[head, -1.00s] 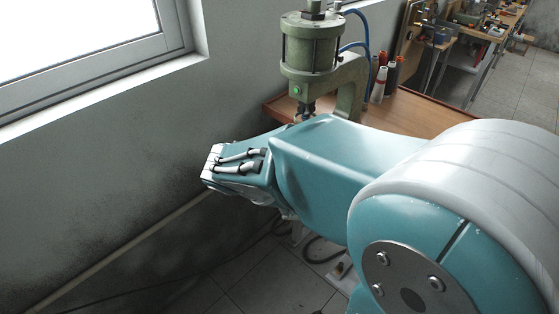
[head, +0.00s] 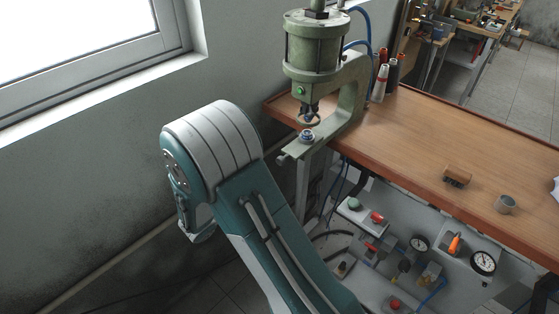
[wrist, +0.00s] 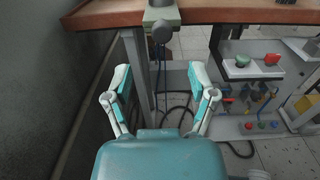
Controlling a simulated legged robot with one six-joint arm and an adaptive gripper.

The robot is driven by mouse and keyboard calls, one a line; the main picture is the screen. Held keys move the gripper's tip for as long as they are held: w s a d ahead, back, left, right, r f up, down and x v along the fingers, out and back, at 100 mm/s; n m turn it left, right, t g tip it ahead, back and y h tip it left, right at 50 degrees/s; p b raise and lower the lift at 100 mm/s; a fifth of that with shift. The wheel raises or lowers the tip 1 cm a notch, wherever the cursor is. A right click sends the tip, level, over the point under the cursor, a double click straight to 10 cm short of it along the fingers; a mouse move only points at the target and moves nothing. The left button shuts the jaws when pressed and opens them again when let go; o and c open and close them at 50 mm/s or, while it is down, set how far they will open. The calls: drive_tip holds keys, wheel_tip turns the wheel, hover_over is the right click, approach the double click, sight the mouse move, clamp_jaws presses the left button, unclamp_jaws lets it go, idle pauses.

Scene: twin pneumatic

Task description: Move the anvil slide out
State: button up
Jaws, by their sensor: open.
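The green press (head: 313,55) stands at the left end of the wooden bench. Under its ram is the anvil slide (head: 312,147), a grey bar sticking out past the bench edge, with a small round part on top and a dark knob (head: 284,159) at its outer end. In the wrist view the anvil slide (wrist: 161,15) and its knob (wrist: 162,34) show at the top centre, beyond my fingertips. My gripper (wrist: 160,72) is open and empty, its two fingers spread below the knob and apart from it. In the head view I cannot make out the fingers.
The wall (head: 80,190) is close on the left. Below is a panel (head: 350,240) with buttons and gauges. A bench leg (wrist: 136,80) stands near my left finger.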

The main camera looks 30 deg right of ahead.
sight(278, 162)
drive_tip(key=x, duration=0.9)
drive_tip(key=shift+d, duration=0.1)
clamp_jaws()
